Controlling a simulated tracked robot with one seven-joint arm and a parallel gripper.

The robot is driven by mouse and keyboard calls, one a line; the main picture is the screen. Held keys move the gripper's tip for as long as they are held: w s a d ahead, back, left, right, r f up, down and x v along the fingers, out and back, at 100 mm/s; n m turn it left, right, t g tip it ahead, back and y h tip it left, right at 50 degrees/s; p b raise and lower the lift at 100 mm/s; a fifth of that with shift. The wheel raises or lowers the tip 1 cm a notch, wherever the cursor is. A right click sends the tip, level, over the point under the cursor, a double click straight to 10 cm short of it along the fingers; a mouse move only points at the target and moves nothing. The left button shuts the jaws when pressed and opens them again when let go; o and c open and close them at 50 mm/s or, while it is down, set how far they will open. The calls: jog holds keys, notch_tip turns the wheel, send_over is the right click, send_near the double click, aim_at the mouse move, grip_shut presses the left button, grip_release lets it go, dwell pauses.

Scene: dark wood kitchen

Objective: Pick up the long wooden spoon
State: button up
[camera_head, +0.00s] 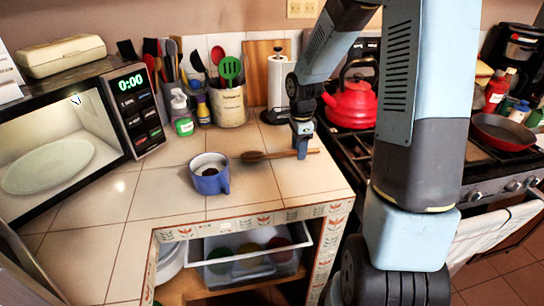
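The long wooden spoon (280,155) lies on the tiled counter, or very close above it. Its dark brown bowl points left and its lighter handle runs right. My gripper (302,153) reaches down from above onto the handle toward its right end. A blue-grey finger covers part of the handle, and the handle's tip shows to the right of it. The view is too small to show whether the fingers are closed on the handle.
A blue mug (210,180) stands left of the spoon. A stove with a red kettle (352,102) is right, an open microwave (62,150) left. The front counter tiles are clear.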

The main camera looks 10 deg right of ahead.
grip_shut()
jog(key=shift+r, duration=0.15)
dwell(0.4)
